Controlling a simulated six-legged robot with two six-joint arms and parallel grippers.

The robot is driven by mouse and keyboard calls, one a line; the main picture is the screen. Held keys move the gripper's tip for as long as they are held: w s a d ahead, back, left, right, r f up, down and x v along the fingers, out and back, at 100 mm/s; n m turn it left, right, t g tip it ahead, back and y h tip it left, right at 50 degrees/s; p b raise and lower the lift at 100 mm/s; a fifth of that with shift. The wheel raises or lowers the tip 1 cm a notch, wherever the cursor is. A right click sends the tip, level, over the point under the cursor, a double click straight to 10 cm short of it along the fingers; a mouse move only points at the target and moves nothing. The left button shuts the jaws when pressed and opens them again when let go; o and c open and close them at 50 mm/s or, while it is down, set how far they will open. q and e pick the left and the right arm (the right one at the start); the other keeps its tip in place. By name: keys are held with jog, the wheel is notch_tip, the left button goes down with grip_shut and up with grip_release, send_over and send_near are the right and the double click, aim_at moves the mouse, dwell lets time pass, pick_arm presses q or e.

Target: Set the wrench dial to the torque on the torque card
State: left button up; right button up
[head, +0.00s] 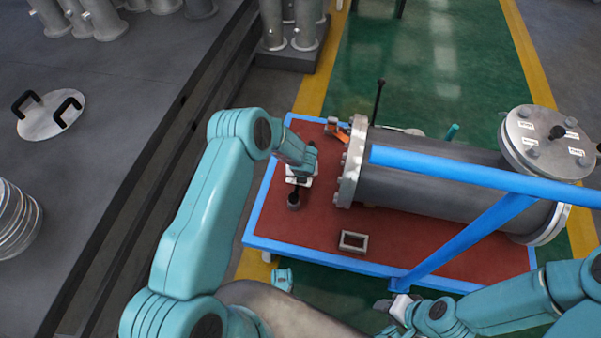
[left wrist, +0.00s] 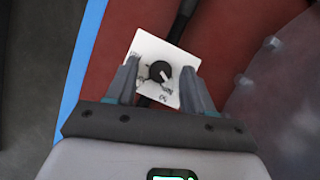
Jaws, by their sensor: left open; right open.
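The wrench dial, a black round knob (left wrist: 160,72) with a white pointer, sits on a white square plate (left wrist: 146,48) with small markings, too blurred to read. The pointer aims toward the plate's lower right in the left wrist view. My left gripper (left wrist: 162,80) is open, its fingers on either side of the knob with gaps visible. In the head view, my left gripper (head: 300,172) is over the white plate on the red table top, hiding most of the wrench. My right gripper (head: 399,309) is open by the table's front edge. I cannot identify the torque card.
A grey flanged shell (head: 430,165) lies on the blue-edged red table (head: 318,232). White labels mark its round end cover (head: 548,138). A blue bar (head: 480,175) crosses in front. A small grey frame (head: 353,241) lies near the front edge; an orange tool (head: 337,131) is behind.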

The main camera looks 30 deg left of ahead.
pick_arm(q)
grip_shut()
jog(key=shift+m, duration=0.3)
jog(key=shift+a+m+h, duration=0.1)
jog(key=shift+m+h, duration=0.3)
jog(key=shift+m, duration=0.1)
jog(key=shift+s+m+h, duration=0.1)
jog(key=shift+m+h, duration=0.3)
jog(key=shift+m, duration=0.3)
jog(key=shift+a+r+m+t+h+p, duration=0.2)
jog(key=shift+m+t+h+p, duration=0.15)
jog(key=shift+m+p, duration=0.45)
jog(key=shift+f+m+h+p, duration=0.15)
jog(key=shift+m+h+p, duration=0.2)
jog(key=shift+m+p, duration=0.3)
